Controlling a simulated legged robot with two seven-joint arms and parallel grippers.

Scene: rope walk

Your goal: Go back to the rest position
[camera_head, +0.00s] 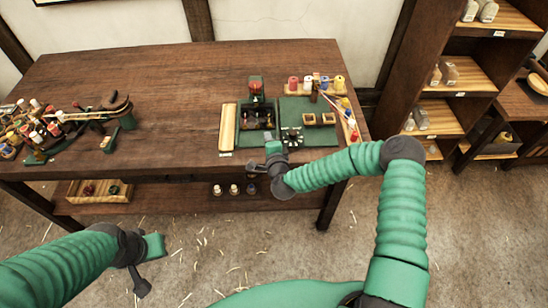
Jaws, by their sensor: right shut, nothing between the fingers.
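My right arm reaches from the lower right to the front edge of the dark wooden workbench (175,105). My right gripper (258,167) is at that edge, in front of the green work mat (318,137), shut and empty. My left arm comes in from the lower left. Its gripper (142,284) hangs over the floor in front of the bench, apart from the bench and other things. I cannot tell whether its fingers are open or shut.
A wooden bar (228,127) lies left of the mat. Colored spools (340,83) stand behind it. A cluttered rack of spools (40,130) fills the bench's left end. A shelf unit (450,80) stands at right. The bench's middle left and the floor in front (215,240) are mostly clear.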

